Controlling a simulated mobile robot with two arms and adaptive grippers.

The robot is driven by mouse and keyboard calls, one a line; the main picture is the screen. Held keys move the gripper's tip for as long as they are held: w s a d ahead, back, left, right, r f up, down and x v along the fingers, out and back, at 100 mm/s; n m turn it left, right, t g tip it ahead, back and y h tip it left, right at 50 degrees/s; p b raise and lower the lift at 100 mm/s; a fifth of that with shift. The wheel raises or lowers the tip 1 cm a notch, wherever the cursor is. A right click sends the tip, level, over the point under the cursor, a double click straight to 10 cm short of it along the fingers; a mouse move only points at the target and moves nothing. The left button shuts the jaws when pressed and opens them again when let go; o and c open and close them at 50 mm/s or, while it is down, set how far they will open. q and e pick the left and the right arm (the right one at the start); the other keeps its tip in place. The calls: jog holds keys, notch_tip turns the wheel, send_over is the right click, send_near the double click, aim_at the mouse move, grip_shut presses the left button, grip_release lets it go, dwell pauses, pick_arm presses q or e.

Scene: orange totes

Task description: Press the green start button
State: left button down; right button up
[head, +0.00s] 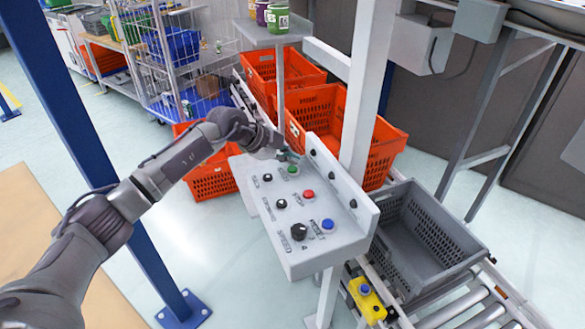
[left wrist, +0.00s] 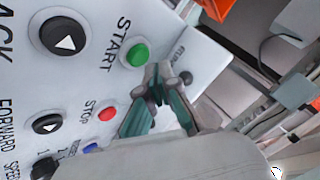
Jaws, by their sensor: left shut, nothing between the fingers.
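The green start button (head: 293,170) is on a white control panel (head: 285,235), at its far end. In the left wrist view the green button (left wrist: 137,54) shows beside the word START. My left gripper (head: 287,154) is over the far end of the panel, close to the green button. In the left wrist view my left gripper (left wrist: 156,88) is shut and empty, with its fingertips just beside the green button. I cannot tell whether they touch the panel. My right gripper is not in view.
A red stop button (head: 308,194), a blue button (head: 328,225) and several black knobs share the panel. Orange totes (head: 262,80) stand behind it, and a grey tote (head: 440,240) is on rollers at right. A white post (head: 366,90) and a blue post (head: 90,150) rise nearby.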

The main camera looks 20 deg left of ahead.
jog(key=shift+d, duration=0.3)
pick_arm(q)
jog(key=shift+f, duration=0.1)
dwell(0.4)
jog(key=shift+f, duration=0.3)
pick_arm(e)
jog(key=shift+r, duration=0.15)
pick_arm(q)
jog(key=shift+f, duration=0.15)
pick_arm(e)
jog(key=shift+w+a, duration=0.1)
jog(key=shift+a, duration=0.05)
